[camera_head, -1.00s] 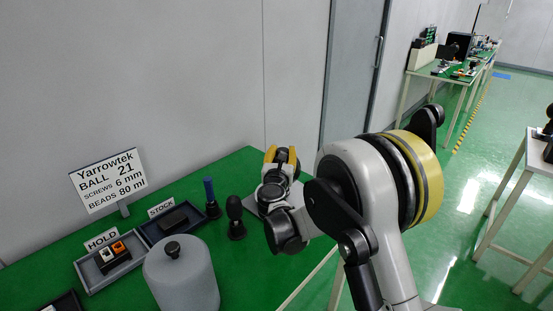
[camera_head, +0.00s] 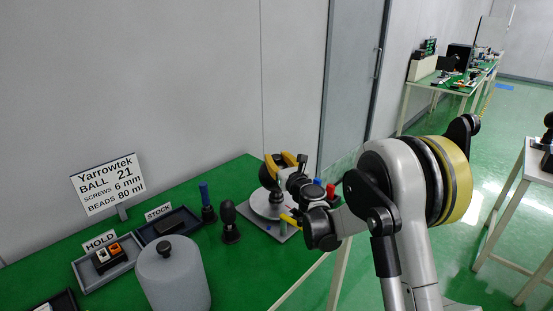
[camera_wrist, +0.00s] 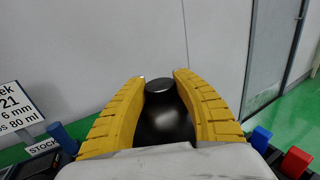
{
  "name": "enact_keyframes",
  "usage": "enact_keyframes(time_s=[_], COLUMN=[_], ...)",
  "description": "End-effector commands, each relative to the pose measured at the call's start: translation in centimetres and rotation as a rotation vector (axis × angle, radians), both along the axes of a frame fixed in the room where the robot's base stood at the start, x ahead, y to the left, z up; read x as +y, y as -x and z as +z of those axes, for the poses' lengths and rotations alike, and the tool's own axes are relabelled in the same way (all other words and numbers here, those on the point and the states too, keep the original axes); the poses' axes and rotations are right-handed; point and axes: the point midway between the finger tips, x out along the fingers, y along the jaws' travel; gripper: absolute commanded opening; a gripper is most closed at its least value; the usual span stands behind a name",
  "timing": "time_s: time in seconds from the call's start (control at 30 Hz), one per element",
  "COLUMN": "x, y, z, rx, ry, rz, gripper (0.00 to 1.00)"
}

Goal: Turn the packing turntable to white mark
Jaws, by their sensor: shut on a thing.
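The turntable is a pale round disc (camera_head: 262,208) on a square grey base plate (camera_head: 286,238) at the right end of the green bench. A dark rounded knob (camera_head: 267,177) stands above the disc. My gripper (camera_head: 283,160) is shut on this knob, with its yellow fingers around it. In the wrist view the shiny black knob (camera_wrist: 163,118) sits between both fingers of my gripper (camera_wrist: 160,78). Red (camera_head: 330,191), blue (camera_head: 318,182) and yellow (camera_head: 289,220) markers show around the turntable. I cannot make out a white mark; my wrist hides part of the rim.
A black-knobbed post (camera_head: 229,222) and a blue-handled post (camera_head: 207,203) stand close left of the turntable. Further left are the stock tray (camera_head: 191,235), the hold tray (camera_head: 83,268), a grey lidded canister (camera_head: 174,280) and a sign (camera_head: 107,185). The wall is behind.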

Motion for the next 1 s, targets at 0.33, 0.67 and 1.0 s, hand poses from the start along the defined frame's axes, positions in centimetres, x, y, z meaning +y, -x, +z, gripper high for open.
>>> enact_keyframes(time_s=[0.33, 0.67, 1.0], x=[0.0, 0.0, -1.4], y=[0.0, 0.0, 4.0], z=[0.0, 0.0, 0.0], rx=[0.0, 0.0, 0.0], ry=[0.0, 0.0, 0.0], rz=[0.002, 0.002, 0.001], gripper=[0.0, 0.58, 0.58])
